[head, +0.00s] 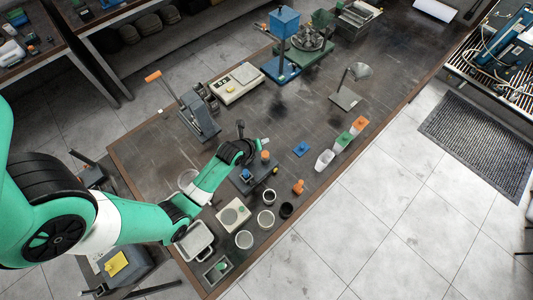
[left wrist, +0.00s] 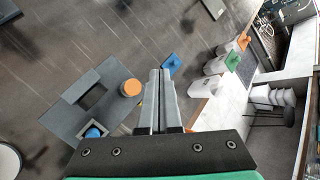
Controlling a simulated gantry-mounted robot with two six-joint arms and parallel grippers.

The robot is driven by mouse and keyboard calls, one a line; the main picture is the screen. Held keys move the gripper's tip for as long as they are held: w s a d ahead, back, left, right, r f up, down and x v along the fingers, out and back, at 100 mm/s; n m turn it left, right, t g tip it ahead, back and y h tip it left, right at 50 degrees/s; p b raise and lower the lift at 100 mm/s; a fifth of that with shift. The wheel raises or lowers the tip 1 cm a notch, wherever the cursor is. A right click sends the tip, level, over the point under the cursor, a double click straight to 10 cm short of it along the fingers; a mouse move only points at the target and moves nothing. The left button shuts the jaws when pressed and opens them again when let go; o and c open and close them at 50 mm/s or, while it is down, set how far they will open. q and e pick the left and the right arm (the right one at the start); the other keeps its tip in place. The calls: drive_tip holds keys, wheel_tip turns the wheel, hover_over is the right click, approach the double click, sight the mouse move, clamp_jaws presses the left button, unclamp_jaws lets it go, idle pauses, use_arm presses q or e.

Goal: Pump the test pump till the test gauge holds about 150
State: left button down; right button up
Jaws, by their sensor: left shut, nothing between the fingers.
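A grey stand (head: 200,120) with a long lever ending in an orange grip (head: 152,76) rests on the table left of centre; it looks like a hand pump, with its lever tilted up and left. I cannot make out a gauge or any reading. My left gripper (head: 264,143) is shut and empty, over the table right of this stand and apart from the lever. The left wrist view shows its two fingers (left wrist: 158,74) together. Below them is a grey plate (left wrist: 90,98) with an orange knob (left wrist: 131,88) and a blue part (left wrist: 94,132). My right gripper is not in view.
A cream scale (head: 237,83) and a blue stirring machine (head: 283,65) stand farther back. Pale cups (head: 323,160) line the right edge; dishes and a white tray (head: 194,240) lie at the near end.

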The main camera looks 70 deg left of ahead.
use_arm(q)
drive_tip(key=shift+f, duration=0.1)
drive_tip(key=b, duration=0.5)
hover_over(265, 154)
drive_tip(key=f, duration=0.6)
drive_tip(key=shift+s+d+f, duration=0.4)
drive_tip(key=shift+f+b, duration=0.6)
drive_tip(key=shift+f, duration=0.3)
drive_tip(key=shift+f, duration=0.1)
idle(0.4)
drive_tip(key=shift+f+b, duration=0.3)
drive_tip(key=shift+f+b, duration=1.05)
drive_tip(key=shift+f, duration=0.2)
idle(1.0)
drive_tip(key=shift+r+p, duration=1.6)
drive_tip(key=shift+r, duration=0.05)
